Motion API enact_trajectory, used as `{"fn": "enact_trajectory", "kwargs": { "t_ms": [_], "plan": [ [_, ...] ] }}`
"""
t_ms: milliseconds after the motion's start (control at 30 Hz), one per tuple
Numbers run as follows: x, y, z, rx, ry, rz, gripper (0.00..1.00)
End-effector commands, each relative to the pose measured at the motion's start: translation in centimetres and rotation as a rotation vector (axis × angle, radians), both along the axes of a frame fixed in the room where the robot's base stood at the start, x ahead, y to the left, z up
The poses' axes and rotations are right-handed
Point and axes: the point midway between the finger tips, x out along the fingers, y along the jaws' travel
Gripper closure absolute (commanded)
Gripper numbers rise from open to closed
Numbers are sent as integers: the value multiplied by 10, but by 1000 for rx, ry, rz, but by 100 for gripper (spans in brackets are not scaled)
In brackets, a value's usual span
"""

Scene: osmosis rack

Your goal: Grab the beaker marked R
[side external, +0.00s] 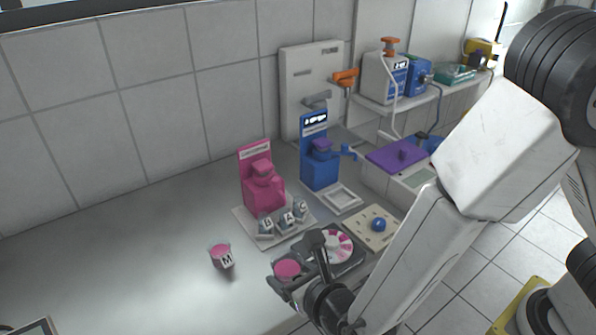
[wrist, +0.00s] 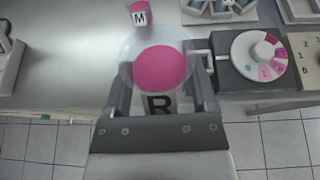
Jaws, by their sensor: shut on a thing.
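The beaker marked R (wrist: 160,68) is clear with pink liquid and a black R on its front. In the wrist view it stands between the two fingers of my gripper (wrist: 160,85), which are shut on its sides. In the side view the beaker's pink top (side external: 287,268) shows at the end of my gripper (side external: 294,264), by the counter's front edge. I cannot tell whether its base touches the counter. A second beaker marked M (side external: 221,255), also with pink liquid, stands apart on the counter; it also shows at the top of the wrist view (wrist: 139,13).
A dial device with a pink and white wheel (side external: 338,245) is close beside the held beaker. Behind are small labelled blocks (side external: 287,220), a pink dispenser (side external: 262,188) and a blue dispenser (side external: 319,160). The counter at left (side external: 110,255) is clear.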

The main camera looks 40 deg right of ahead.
Motion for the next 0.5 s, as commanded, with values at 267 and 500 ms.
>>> {"fn": "enact_trajectory", "kwargs": {
  "t_ms": [267, 500],
  "plan": [
    [-25, -14, 13, 1, -1, 1, 84],
    [-32, -18, 16, 1, -1, 1, 84]
  ]
}}
